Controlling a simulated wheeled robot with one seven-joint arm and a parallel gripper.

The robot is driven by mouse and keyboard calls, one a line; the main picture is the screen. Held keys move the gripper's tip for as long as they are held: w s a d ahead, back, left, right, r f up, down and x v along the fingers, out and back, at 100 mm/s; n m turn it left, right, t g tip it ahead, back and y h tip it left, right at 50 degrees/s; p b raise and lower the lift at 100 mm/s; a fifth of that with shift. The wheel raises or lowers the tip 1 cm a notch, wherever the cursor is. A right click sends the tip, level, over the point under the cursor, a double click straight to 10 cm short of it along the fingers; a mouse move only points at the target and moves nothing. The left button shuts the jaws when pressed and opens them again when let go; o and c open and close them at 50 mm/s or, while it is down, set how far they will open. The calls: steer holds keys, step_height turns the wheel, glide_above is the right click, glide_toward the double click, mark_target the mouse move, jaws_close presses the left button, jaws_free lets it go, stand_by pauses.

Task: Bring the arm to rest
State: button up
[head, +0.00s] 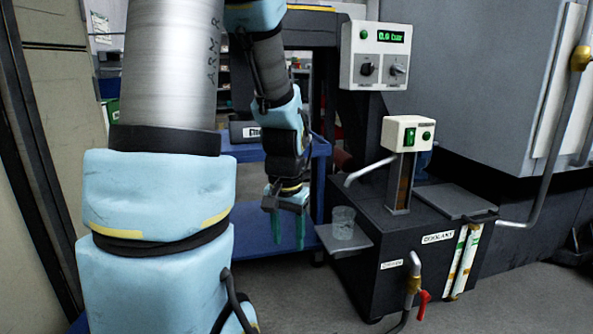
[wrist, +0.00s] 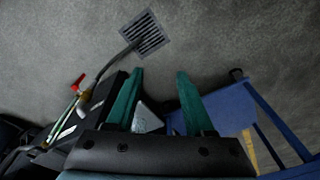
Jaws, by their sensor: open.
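My arm hangs down in the left half of the head view, and my gripper (head: 286,228) points at the floor. Its two green fingers are apart with nothing between them. In the wrist view my gripper (wrist: 160,100) is also open and empty above the grey floor (wrist: 220,40). In the head view the gripper is just left of a small shelf (head: 345,246) on the coolant unit, which holds a clear beaker (head: 343,222). I cannot tell the exact gap between the fingers and the shelf.
The dark coolant unit (head: 440,262) stands on the right, with a red-handled valve (head: 422,303) at its front. A blue cart (head: 270,262) stands behind my gripper. A control box (head: 380,56) shows 0.0 bar.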

steer(key=s+a+r+n+p, duration=0.1)
steer(key=s+a+r+n, duration=0.1)
steer(key=s+a+n, duration=0.25)
step_height(320, 180, up, 34)
steer(key=m+p, duration=0.1)
steer(key=p, duration=3.3)
steer(key=shift+a+r, duration=0.15)
steer(key=shift+a, duration=0.05)
steer(key=shift+s+d, duration=0.1)
steer(key=shift+s, duration=0.05)
